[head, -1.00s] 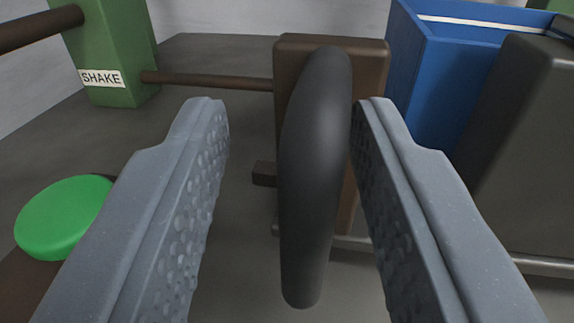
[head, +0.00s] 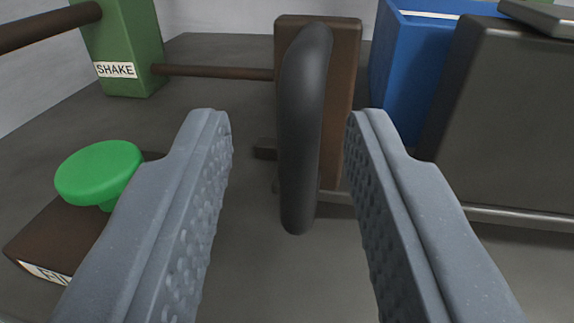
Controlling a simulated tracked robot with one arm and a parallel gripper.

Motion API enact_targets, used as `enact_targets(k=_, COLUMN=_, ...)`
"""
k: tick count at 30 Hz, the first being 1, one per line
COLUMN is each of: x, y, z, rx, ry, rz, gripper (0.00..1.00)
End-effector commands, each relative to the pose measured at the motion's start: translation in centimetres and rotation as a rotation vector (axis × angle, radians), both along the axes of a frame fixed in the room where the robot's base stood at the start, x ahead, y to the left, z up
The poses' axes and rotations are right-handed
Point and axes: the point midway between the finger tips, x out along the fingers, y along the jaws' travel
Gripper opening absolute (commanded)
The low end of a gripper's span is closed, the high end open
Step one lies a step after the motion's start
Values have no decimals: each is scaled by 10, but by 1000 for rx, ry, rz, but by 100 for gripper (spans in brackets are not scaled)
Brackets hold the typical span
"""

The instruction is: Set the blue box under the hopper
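The blue box (head: 404,75) stands at the upper right, open at the top, with a pale strip along its rim. Its lower right part is hidden behind a dark grey block. My gripper (head: 288,118) is open, its two grey textured fingers apart. A black upright handle (head: 304,140) stands in the gap between the fingers as seen, in front of a brown post (head: 341,100). I see space on both sides of the handle, so the fingers are not closed on it. No hopper can be made out for certain.
A green post labelled SHAKE (head: 125,45) with a brown rod (head: 215,72) stands at the upper left. A green button (head: 98,170) sits on a brown base (head: 50,240) at the left. A dark grey block (head: 505,120) and a metal rail (head: 500,216) fill the right.

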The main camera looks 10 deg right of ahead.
Motion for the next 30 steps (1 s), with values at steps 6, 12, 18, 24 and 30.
enact_targets(k=6, x=-34, y=4, z=2, rx=0, ry=-1, rz=1, gripper=32)
enact_targets(k=12, x=-65, y=7, z=0, rx=0, ry=1, rz=1, gripper=32)
enact_targets(k=18, x=-88, y=10, z=-1, rx=0, ry=0, rz=3, gripper=32)
enact_targets(k=24, x=-99, y=11, z=-1, rx=-1, ry=0, rz=1, gripper=32)
enact_targets(k=30, x=-100, y=10, z=-1, rx=-1, ry=0, rz=1, gripper=32)
